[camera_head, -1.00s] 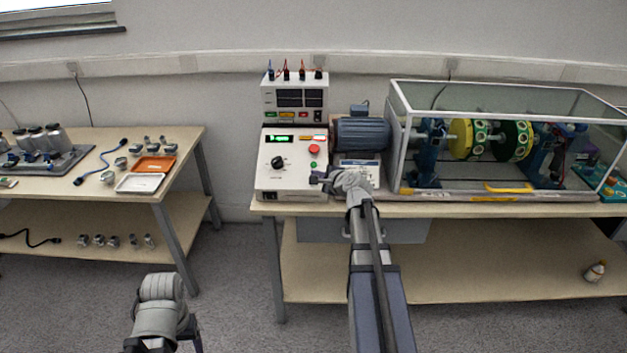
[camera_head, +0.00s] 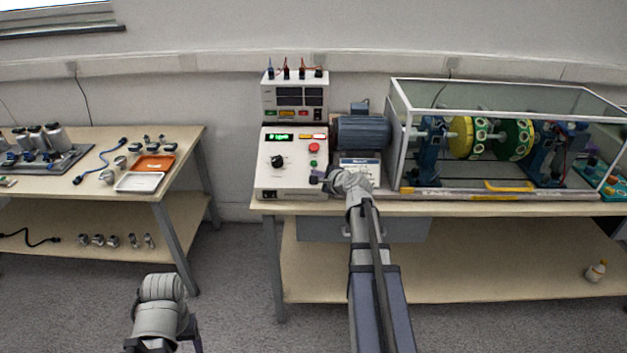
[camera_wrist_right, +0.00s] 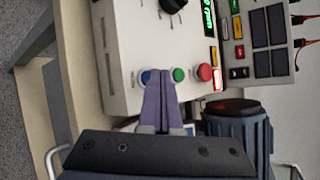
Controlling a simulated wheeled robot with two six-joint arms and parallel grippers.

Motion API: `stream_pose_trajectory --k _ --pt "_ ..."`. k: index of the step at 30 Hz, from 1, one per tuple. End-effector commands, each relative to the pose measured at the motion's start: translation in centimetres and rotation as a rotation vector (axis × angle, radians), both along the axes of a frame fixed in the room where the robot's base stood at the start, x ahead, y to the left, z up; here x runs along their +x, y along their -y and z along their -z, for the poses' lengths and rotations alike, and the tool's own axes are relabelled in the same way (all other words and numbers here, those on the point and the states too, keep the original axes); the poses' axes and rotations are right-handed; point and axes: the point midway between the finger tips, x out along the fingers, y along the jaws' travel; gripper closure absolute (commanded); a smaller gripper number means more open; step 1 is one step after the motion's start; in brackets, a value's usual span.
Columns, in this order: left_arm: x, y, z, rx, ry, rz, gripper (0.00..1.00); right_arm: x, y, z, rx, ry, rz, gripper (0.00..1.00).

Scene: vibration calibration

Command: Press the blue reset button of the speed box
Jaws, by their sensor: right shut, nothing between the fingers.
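The speed box (camera_head: 275,178) is a white sloped console on the right bench, with a black knob, a lit green display and a column of buttons. In the right wrist view its blue button (camera_wrist_right: 145,76) is partly covered by my purple fingers. The green button (camera_wrist_right: 178,74) and the red button (camera_wrist_right: 204,72) show beside it. My right gripper (camera_wrist_right: 161,72) is shut and empty, its tips over the panel between the blue and green buttons; I cannot tell if they touch. In the head view my right gripper (camera_head: 316,179) hides the blue button.
A blue motor (camera_head: 362,133) stands right of the box, beside a glass-covered rotor rig (camera_head: 490,150). A power unit (camera_head: 294,97) with cables stands behind the box. The left bench (camera_head: 100,185) holds trays and small parts. Floor lies open between the benches.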

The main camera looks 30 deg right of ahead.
Motion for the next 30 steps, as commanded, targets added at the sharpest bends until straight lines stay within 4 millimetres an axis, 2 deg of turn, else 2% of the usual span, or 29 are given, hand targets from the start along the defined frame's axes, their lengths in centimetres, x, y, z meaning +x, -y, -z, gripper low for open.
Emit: stream_pose_trajectory --k 30 --pt "0.0 0.0 0.71 0.0 0.0 0.0 0.28 0.29 0.18 0.71 0.0 0.0 0.0 1.0"
